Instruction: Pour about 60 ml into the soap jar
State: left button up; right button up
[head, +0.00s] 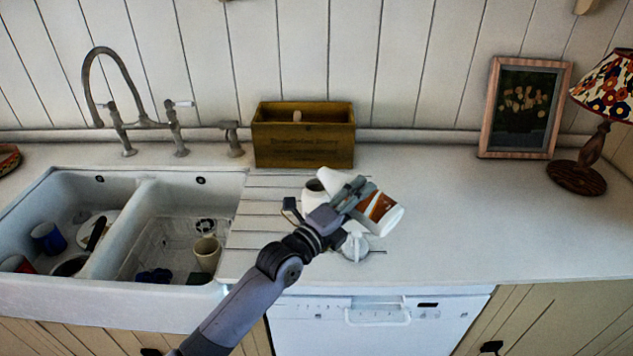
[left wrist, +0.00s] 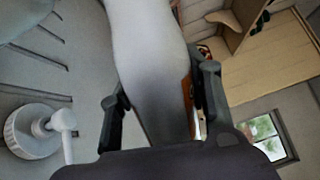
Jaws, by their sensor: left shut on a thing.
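My left gripper (head: 350,205) is shut on a white bottle with a brown label (head: 383,208), above the counter right of the sink. The bottle is tipped far over, its base to the lower right and its narrower white end to the upper left. That end is at the white soap jar (head: 311,198), which has a dark opening and is partly hidden by the gripper. In the left wrist view the bottle (left wrist: 150,60) lies between the fingers. No stream of liquid can be made out. A white pump top (head: 354,246) lies on the counter; it also shows in the left wrist view (left wrist: 32,132).
A wooden box (head: 303,150) stands behind the jar against the wall. A double sink (head: 120,292) with cups is at left. A framed picture (head: 522,108) and a lamp (head: 592,140) stand at right. The counter (head: 480,220) between is clear.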

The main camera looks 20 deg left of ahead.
pick_arm(q)
jog(key=shift+r+n+p, duration=1.3)
jog(key=shift+r+p, duration=0.15)
jog(key=shift+p, duration=0.15)
jog(key=shift+s+d+f, duration=0.1)
jog(key=shift+s+d, duration=0.05)
jog(key=shift+s+d+f+b, duration=0.1)
jog(key=shift+d+f+b, duration=0.1)
jog(key=shift+b, duration=0.1)
jog(key=shift+r, duration=0.1)
jog(key=shift+r+p, duration=0.2)
jog(key=shift+p, duration=0.1)
jog(key=shift+a+r, duration=0.1)
jog(key=shift+a, duration=0.1)
dwell(0.3)
